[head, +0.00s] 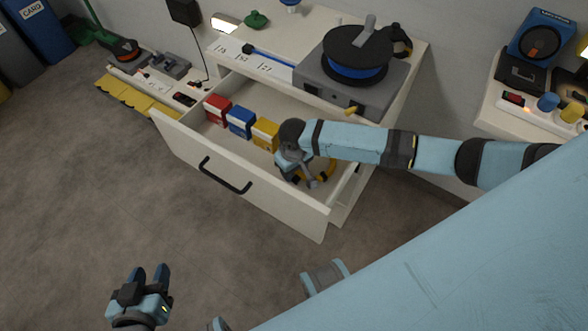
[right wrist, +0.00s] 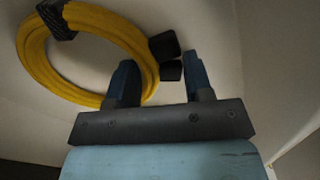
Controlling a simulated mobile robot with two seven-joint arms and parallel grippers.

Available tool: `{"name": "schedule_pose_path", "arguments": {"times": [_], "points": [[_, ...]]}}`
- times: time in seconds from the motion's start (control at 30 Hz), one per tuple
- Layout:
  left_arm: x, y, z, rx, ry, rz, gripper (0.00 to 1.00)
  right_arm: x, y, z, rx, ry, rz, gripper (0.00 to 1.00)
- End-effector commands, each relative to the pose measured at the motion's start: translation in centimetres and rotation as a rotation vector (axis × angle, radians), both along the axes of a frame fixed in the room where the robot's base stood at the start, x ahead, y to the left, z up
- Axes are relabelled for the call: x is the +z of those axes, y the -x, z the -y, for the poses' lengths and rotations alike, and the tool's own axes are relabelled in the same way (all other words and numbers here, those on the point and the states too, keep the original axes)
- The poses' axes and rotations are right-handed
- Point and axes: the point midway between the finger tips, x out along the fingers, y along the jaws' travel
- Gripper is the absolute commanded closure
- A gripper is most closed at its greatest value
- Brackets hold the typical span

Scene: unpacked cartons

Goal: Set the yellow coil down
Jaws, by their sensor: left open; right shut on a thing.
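The yellow coil (head: 327,172) is at the right end of the open drawer (head: 235,186), partly hidden by my right gripper (head: 308,180). The right wrist view shows the coil (right wrist: 34,55) as a ring with a black band and black plug ends. I cannot tell whether the coil touches the drawer floor. My left gripper (head: 151,272) is open and empty, above the floor at lower left.
Red (head: 217,110), blue (head: 241,122) and yellow (head: 265,133) boxes stand in the drawer, left of my right gripper. A grey unit (head: 350,92) with a black and blue reel (head: 357,55) sits on the cabinet top. The drawer walls surround the coil closely.

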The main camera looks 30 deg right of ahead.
Motion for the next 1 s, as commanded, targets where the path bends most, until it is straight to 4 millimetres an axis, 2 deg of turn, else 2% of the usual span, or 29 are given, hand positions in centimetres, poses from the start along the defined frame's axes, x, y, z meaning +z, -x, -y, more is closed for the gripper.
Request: {"name": "schedule_pose_path", "arguments": {"times": [0.2, 0.23, 0.3, 0.33, 0.67, 0.77, 1.0], "points": [[0.3, -0.1, -0.1, 0.002, -0.003, 0.003, 0.57, -0.1, 0.0, 0.0, -0.001, 0.000, 0.000, 0.81], [0.3, -0.1, -0.2, 0.001, -0.004, 0.002, 0.57, -0.2, 0.0, 0.0, -0.001, 0.000, 0.000, 0.49], [0.2, -0.1, -0.2, 0.002, -0.005, 0.002, 0.57, -0.2, 0.0, 0.0, -0.001, 0.000, 0.000, 0.33], [0.1, -0.1, -0.2, 0.003, -0.006, 0.002, 0.57, -0.2, 0.0, 0.0, -0.001, 0.000, 0.000, 0.28], [-0.3, 0.0, -0.2, 0.002, -0.007, -0.003, 0.57, 0.2, 0.0, 0.0, 0.000, 0.000, 0.001, 0.28], [0.3, -0.1, -0.3, 0.002, -0.009, -0.003, 0.57, 1.5, -0.1, 0.0, -0.001, 0.000, 0.000, 0.28], [1.0, 0.0, -0.5, 0.005, -0.027, -0.012, 0.57, 6.7, -0.1, 0.0, 0.000, -0.002, 0.003, 0.28]]}}
